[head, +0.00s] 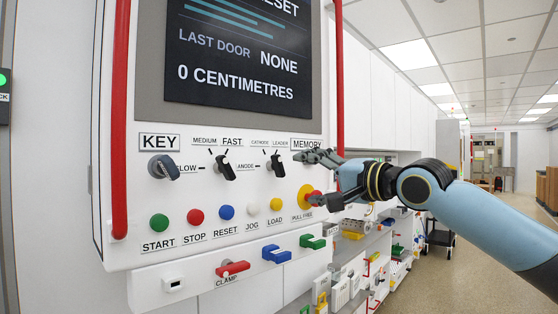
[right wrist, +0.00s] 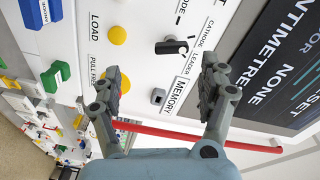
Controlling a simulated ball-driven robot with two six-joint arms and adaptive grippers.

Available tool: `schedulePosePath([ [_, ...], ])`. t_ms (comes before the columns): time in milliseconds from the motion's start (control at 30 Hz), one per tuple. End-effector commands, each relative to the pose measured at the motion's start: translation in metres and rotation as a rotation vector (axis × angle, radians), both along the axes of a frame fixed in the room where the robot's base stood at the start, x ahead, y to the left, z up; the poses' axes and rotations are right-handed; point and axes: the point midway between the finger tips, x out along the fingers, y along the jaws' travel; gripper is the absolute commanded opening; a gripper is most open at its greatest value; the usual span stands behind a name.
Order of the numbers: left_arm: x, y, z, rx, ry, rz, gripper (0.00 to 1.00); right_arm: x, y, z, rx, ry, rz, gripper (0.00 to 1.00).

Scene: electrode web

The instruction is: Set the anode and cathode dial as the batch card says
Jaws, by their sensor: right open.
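The anode and cathode dial (head: 276,164) is a black knob on the white panel, with ANODE, CATHODE and LEADER labels around it. It also shows in the right wrist view (right wrist: 172,47), between and beyond my fingers. I cannot tell for sure which label it points to. My right gripper (head: 303,180) is open and empty, just right of the dial in the head view, in front of the MEMORY label. Its two fingers (right wrist: 162,75) are spread wide in the right wrist view, apart from the dial. No batch card can be made out. My left gripper is out of view.
A speed dial (head: 225,167) and a key switch (head: 163,167) sit left. Below is a row of buttons, including the yellow LOAD button (head: 274,205); the red PULL FREE knob (head: 313,196) is close to my lower finger. A screen (head: 240,50) is above. Red rails flank the panel.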

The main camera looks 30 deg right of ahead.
Motion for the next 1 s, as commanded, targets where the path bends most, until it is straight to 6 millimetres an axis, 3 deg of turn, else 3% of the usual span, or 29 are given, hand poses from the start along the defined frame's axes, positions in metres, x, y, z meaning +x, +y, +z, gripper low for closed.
schedulePosePath([
  [33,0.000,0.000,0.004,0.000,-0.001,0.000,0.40,0.000,0.000,0.015,-0.013,-0.018,0.002,0.77],
  [100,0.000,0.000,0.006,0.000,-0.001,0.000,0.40,0.004,-0.002,0.022,-0.017,-0.028,-0.003,0.77],
  [267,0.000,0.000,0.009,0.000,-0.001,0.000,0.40,0.022,0.002,0.021,-0.010,-0.029,-0.005,0.77],
  [500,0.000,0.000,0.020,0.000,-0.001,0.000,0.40,0.068,0.014,0.022,-0.012,-0.028,-0.003,0.77],
  [700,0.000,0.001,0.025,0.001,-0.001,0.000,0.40,0.097,0.021,0.021,-0.017,-0.027,-0.003,0.77],
  [1000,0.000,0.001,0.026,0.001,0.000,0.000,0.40,0.106,0.024,0.019,-0.021,-0.027,-0.003,0.77],
])
